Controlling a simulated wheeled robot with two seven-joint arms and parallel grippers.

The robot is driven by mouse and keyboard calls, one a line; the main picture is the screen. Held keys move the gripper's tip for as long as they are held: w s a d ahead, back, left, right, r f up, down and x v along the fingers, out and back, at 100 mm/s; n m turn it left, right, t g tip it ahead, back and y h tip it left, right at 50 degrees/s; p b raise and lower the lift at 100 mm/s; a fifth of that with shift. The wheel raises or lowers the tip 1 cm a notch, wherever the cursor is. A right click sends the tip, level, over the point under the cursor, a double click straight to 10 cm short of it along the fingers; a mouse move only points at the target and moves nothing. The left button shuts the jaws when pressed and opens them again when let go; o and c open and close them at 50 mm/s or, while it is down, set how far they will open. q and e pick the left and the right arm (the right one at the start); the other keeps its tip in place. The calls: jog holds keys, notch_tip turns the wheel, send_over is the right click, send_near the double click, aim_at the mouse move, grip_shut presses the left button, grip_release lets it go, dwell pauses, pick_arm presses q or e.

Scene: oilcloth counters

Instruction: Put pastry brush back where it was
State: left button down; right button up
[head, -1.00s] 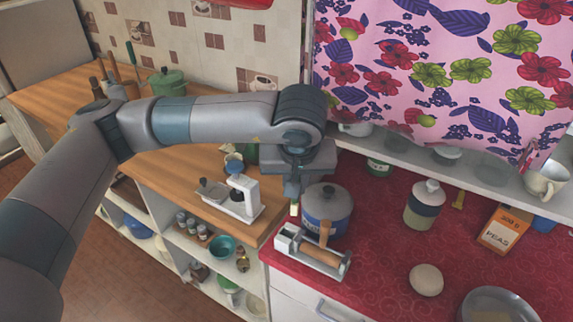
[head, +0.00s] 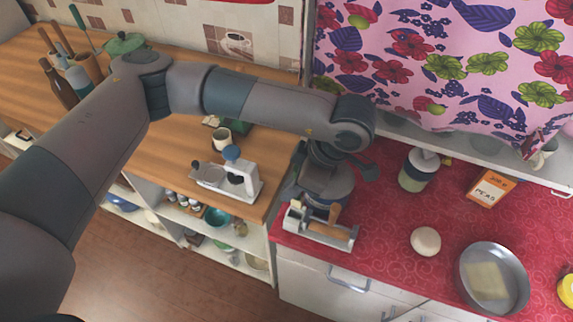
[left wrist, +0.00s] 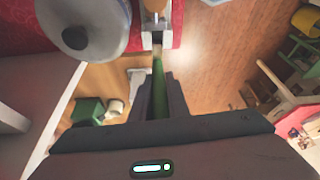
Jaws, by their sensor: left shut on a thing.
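The pastry brush (left wrist: 158,88) shows in the left wrist view as a green handle with a pale tip pointing away from my wrist. My left gripper (left wrist: 158,97) is shut on its handle, a finger on either side. In the head view the left gripper (head: 322,180) hangs over the near left corner of the red counter, and I cannot make out the brush there. In the left wrist view the pale tip appears close to the end of a white holder with a wooden roller (left wrist: 155,17); I cannot tell if they touch. My right gripper is not in view.
The white holder (head: 338,236) stands at the red counter's front edge. A lidded pot (left wrist: 88,22) is beside it. A white scale (head: 240,180) stands on the wooden counter. A canister (head: 418,172), pale round object (head: 426,242) and pan (head: 522,285) stand to the right.

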aim_at(294, 200)
pick_arm(q)
jog(key=shift+s+a+n, duration=0.15)
jog(key=shift+s+n, duration=0.05)
jog(key=shift+n, duration=0.3)
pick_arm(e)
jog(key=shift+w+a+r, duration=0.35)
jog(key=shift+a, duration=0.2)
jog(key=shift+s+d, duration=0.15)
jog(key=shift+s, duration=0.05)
pick_arm(q)
jog(key=shift+f, duration=3.4)
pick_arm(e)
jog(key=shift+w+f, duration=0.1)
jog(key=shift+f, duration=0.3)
pick_arm(q)
jog(key=shift+f+b, duration=0.55)
jog(key=shift+b, duration=0.4)
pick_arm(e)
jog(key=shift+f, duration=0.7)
